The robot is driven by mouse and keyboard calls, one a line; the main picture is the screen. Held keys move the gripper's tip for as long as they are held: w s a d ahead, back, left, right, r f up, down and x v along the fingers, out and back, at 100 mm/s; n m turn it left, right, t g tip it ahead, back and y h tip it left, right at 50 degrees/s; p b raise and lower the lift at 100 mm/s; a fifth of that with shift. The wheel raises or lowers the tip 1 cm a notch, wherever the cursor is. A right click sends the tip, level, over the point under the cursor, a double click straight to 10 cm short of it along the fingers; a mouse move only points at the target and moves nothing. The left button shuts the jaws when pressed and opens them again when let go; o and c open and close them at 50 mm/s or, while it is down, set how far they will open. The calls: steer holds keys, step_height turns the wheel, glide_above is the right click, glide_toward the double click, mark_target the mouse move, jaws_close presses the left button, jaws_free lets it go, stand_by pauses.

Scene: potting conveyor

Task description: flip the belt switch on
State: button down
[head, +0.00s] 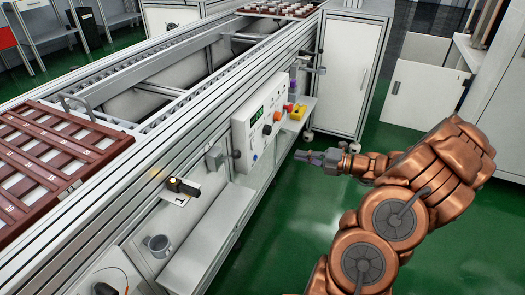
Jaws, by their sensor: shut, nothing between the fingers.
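A black lever-like switch (183,187) sits on a small white plate on the conveyor's side, at lower left of centre. A white control panel (258,122) with a green display, an orange knob and dark knobs is further along the same side. I cannot tell for certain which control is the belt switch. My gripper (301,156) is shut and empty. It points left toward the conveyor's side, to the right of and below the control panel, apart from both controls.
A yellow box (298,112) stands past the panel. Brown trays (118,143) sit on the conveyor. Green floor (290,220) is open between my arm and the shelf.

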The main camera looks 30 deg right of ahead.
mark_target(255, 145)
steer(key=b+x, duration=0.6)
steer(key=x, duration=0.8)
steer(key=shift+a, duration=0.1)
steer(key=shift+w+r+p, duration=0.2)
steer(key=shift+r+p, duration=0.2)
steer(key=shift+p, duration=0.85)
steer(key=shift+f+b, duration=0.25)
steer(key=shift+b, duration=0.2)
steer(key=shift+s+r, duration=0.1)
